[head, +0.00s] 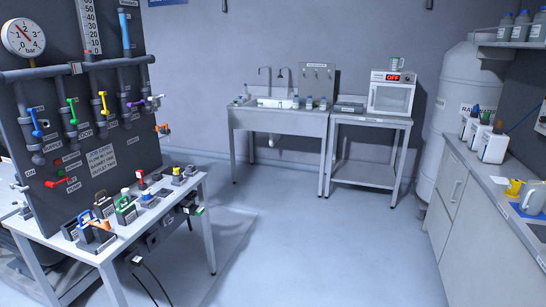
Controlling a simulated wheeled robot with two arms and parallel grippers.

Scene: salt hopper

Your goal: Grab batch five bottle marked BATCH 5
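No label reading BATCH 5 can be made out at this size. Several small bottles with blue caps stand on the sink bench at the back, one group right of the basin (309,103) and another item at its left end (245,93). Several larger grey bottles (521,27) stand on a wall shelf (510,44) at the upper right; their labels are too small to read. I cannot tell which bottle is batch five. Neither of my grippers shows in the head view.
A valve panel (100,155) and a table (199,183) crowded with small devices stand at the left, with cables hanging. A counter (478,172) with white containers (494,147) runs along the right. An oven-like box (391,94) sits at the back. The middle floor (310,240) is clear.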

